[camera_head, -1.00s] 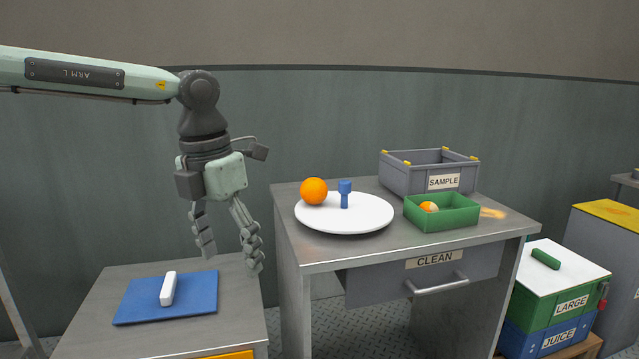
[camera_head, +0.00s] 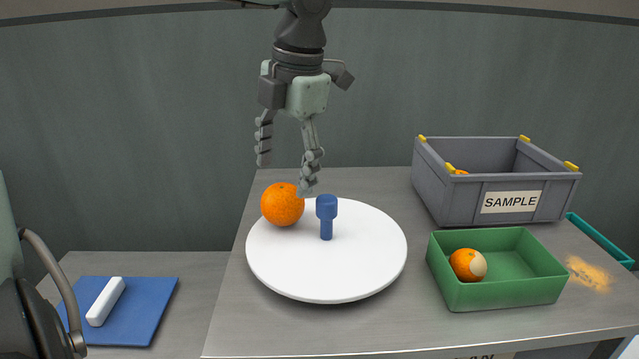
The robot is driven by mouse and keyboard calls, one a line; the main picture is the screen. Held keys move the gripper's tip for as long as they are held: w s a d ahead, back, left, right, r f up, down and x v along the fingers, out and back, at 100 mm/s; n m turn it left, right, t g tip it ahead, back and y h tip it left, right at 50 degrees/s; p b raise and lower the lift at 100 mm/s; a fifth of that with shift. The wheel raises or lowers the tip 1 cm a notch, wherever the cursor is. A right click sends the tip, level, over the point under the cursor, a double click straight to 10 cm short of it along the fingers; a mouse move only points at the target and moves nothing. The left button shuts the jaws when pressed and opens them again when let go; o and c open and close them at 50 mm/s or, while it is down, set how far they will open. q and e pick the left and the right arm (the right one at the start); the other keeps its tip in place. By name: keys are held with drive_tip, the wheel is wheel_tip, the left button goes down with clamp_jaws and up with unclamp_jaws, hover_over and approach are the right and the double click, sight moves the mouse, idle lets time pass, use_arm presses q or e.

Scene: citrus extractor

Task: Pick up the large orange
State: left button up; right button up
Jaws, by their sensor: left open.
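The large orange (camera_head: 282,205) rests at the left back part of a white round plate (camera_head: 325,270) on the metal table. A short blue peg with a wider head (camera_head: 326,215) stands upright on the plate, just right of the orange. My left gripper (camera_head: 287,174) hangs fingers down, open and empty, just above the orange. Its right finger comes down close to the orange's upper right edge, in front of it in the picture; I cannot tell whether they touch. My right gripper is not in view.
A grey SAMPLE crate (camera_head: 560,190) with orange fruit inside stands at the back right. A green tray (camera_head: 510,292) holds a smaller orange with a pale patch (camera_head: 468,265). An orange stain (camera_head: 588,273) marks the table. A blue mat (camera_head: 150,310) with a white block (camera_head: 105,301) lies lower left.

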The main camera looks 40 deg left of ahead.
sight(284, 188)
use_arm(q)
drive_tip(key=shift+w+f, duration=0.1)
drive_tip(key=shift+w, duration=0.3)
drive_tip(key=shift+w+a+f, duration=0.1)
drive_tip(key=shift+f, duration=0.15)
drive_tip(key=p+x, duration=0.1)
drive_tip(key=x, duration=0.6)
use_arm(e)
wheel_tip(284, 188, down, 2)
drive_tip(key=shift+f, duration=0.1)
use_arm(q)
drive_tip(key=shift+c, duration=0.3)
drive_tip(key=c, duration=1)
drive_tip(key=shift+r, duration=0.2)
